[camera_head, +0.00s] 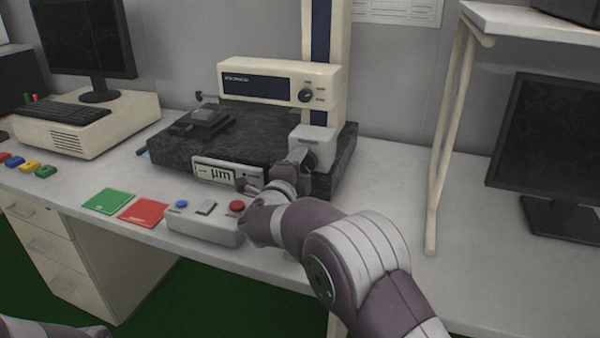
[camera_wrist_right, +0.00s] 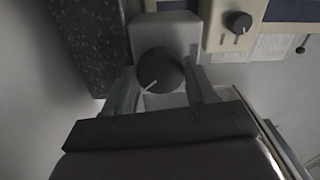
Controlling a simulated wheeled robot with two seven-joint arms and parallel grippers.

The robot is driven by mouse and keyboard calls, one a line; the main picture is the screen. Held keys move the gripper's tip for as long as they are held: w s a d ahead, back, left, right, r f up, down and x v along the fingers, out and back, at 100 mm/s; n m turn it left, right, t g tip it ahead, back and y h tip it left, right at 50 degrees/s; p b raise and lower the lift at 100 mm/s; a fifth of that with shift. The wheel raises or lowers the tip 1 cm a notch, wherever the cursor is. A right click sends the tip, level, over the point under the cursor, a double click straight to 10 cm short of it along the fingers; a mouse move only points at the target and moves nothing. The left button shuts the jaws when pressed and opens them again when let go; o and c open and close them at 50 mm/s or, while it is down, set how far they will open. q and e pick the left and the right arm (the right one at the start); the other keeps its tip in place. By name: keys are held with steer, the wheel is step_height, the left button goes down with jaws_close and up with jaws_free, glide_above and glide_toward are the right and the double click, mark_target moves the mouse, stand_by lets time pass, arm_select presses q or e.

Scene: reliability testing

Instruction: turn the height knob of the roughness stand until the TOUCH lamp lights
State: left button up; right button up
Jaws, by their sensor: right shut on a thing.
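The roughness stand has a dark granite base (camera_head: 240,140), a cream upper unit (camera_head: 270,80) and a pale block (camera_head: 316,140) at the base's right front. My right gripper (camera_head: 297,158) reaches the front of that block. In the right wrist view, the round dark height knob (camera_wrist_right: 160,62) sits between the two fingers of my right gripper (camera_wrist_right: 162,78), which is shut on it. The knob's white mark points to the lower left. In the head view the gripper hides the knob. I cannot make out a lit TOUCH lamp. My left gripper is out of view.
A display reading µm (camera_head: 220,174) stands at the base's front. A control box (camera_head: 205,225) with blue and red buttons lies just before my right forearm. Green (camera_head: 108,201) and red (camera_head: 144,212) cards lie left of it. A smaller selector knob (camera_head: 305,95) is on the upper unit.

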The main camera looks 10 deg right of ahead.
steer(key=shift+f, duration=0.1)
stand_by(0.3)
steer(key=o, duration=1.1)
steer(key=shift+c, duration=0.2)
steer(key=p+v, duration=0.1)
steer(key=v, duration=1.1)
steer(key=shift+s+a+p, duration=0.2)
steer(key=shift+s+p, duration=0.15)
